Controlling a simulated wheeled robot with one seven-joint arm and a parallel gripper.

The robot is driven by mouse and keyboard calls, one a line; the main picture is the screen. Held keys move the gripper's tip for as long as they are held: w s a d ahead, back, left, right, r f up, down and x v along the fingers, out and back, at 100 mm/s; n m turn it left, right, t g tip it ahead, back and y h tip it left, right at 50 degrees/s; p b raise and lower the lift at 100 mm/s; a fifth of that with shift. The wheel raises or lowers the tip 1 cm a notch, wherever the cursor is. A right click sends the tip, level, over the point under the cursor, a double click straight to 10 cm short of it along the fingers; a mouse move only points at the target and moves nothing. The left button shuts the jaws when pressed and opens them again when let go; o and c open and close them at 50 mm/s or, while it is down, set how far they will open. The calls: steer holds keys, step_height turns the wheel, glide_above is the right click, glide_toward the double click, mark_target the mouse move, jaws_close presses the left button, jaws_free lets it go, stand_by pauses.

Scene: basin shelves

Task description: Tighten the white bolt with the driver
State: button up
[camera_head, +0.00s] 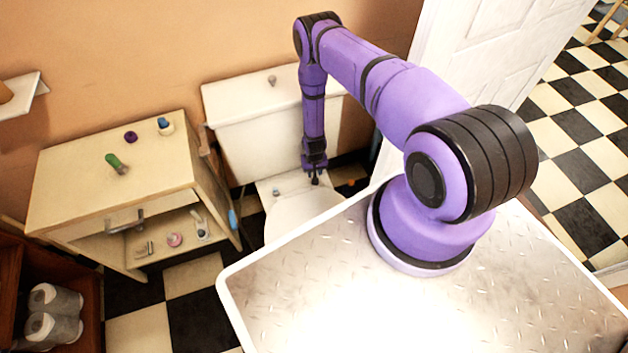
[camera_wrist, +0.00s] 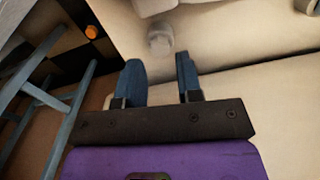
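My gripper (camera_head: 315,180) points down over the toilet in the head view. In the wrist view, its two blue fingers (camera_wrist: 160,72) are apart with nothing between them. A pale, rounded bolt-like piece (camera_wrist: 160,38) sits on the cream toilet surface, a little beyond the fingertips and not touching them. It seems to be the white bolt. A small piece (camera_head: 276,192) also shows on the toilet behind the seat in the head view. A green-handled tool (camera_head: 114,161) lies on the cabinet top, far left of my gripper. It may be the driver, but it is too small to be sure.
The cabinet (camera_head: 75,190) holds a purple ring (camera_head: 131,137) and a blue-and-white item (camera_head: 165,126) on top. Small items, one pink (camera_head: 174,240), lie on its open shelf. The toilet tank (camera_head: 250,105) stands behind my gripper. A grey-blue frame (camera_wrist: 62,105) is at the wrist view's left.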

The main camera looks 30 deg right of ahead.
steer(key=shift+r, duration=2)
